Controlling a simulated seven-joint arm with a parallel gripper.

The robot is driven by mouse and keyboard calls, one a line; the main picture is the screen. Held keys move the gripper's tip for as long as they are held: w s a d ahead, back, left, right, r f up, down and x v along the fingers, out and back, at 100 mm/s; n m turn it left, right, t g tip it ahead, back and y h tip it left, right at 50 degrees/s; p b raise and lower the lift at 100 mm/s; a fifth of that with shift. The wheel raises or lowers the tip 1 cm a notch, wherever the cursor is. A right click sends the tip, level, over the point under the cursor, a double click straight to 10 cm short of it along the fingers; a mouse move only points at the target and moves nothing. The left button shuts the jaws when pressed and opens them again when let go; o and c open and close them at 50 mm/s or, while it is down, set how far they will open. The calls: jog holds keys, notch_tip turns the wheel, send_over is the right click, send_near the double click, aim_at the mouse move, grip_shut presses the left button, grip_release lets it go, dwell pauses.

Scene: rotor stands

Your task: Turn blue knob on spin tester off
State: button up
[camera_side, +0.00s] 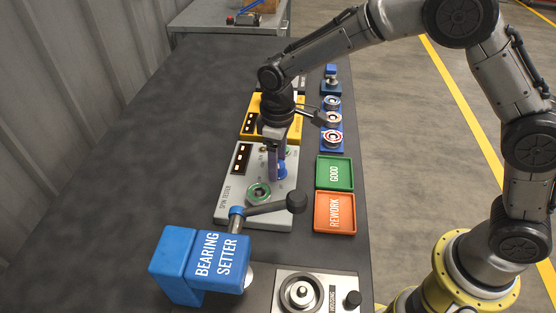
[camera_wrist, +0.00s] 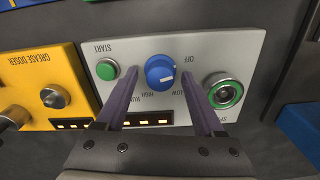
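The spin tester (camera_side: 226,212) is a light grey panel on the dark table; it also shows upside down in the wrist view (camera_wrist: 215,50). Its blue knob (camera_wrist: 160,71) sits near the panel's middle, with labels OFF, LOW and HIGH around it. I cannot tell which label its pale mark points to. My gripper (camera_wrist: 160,76) is open, one finger on each side of the knob, with visible gaps in the wrist view. In the side view my gripper (camera_side: 277,170) points down over the panel and partly hides the blue knob (camera_side: 283,171).
On the panel are a green START button (camera_wrist: 107,69) and a green-ringed round socket (camera_wrist: 224,93). The yellow grease doser (camera_wrist: 40,75) adjoins it. The blue bearing setter (camera_side: 205,262) has a lever (camera_side: 270,207) reaching near the panel. Green (camera_side: 335,173) and orange (camera_side: 335,212) trays lie right.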

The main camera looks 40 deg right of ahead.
notch_tip(320, 180, up, 14)
dwell(0.8)
jog(key=shift+d+f, duration=0.1)
